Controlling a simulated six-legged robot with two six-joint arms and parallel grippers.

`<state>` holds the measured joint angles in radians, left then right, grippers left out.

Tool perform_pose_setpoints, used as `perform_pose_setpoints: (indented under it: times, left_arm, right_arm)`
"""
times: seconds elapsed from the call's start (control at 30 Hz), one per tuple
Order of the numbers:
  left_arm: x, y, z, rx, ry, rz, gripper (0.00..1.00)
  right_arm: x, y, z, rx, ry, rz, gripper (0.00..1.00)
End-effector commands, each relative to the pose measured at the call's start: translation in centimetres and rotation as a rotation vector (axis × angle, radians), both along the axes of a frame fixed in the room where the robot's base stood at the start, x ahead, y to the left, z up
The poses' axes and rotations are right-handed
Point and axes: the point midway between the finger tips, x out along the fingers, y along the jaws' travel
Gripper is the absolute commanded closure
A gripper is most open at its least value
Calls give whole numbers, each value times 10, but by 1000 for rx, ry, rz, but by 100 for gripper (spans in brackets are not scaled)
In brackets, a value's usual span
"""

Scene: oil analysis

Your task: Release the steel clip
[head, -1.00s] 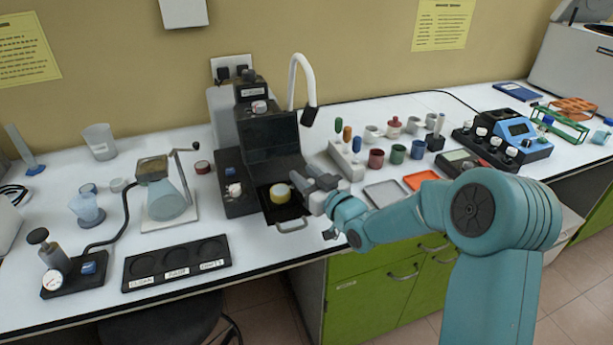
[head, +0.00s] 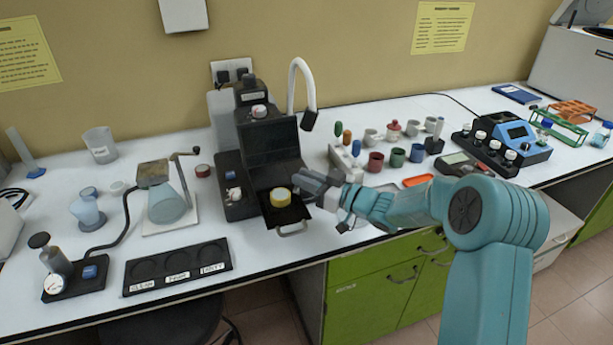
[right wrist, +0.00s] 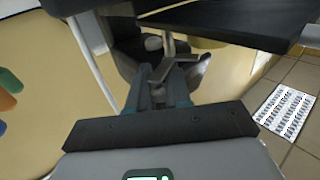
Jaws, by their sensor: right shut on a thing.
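My right gripper (head: 312,184) is at the right side of the black instrument (head: 270,150), close beside its pulled-out black tray (head: 291,216). In the right wrist view my right gripper (right wrist: 160,92) is shut on a small grey metal piece, which looks like the steel clip (right wrist: 166,66). In the head view the fingers and wrist hide the clip. My left gripper is not in view.
A black holder labelled CLEAN, DIRTY (head: 178,267) lies at the front left. A glass flask on a stand (head: 167,203) stands left of the instrument. Several cups (head: 397,155) stand behind my right arm.

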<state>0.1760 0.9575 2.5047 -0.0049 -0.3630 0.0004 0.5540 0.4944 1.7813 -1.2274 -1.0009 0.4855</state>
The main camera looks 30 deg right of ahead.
Motion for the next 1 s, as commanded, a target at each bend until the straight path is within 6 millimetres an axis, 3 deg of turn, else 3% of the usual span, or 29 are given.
perform_pose_setpoints:
  times: [0.03, 0.3, 0.93, 0.97, 1.0]
  left_arm:
    - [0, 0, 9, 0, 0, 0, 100]
    - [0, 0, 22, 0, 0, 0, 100]
    - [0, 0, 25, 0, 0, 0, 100]
    - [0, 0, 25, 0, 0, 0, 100]
    - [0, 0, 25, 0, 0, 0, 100]
  right_arm:
    - [1, -2, 5, -1, -4, 29, 100]
    - [4, -2, 4, 0, -4, 161, 100]
    - [5, -2, 3, -1, -7, 213, 100]
    - [5, -2, 3, -1, -7, 213, 72]
    - [5, -2, 3, -1, -6, 213, 59]
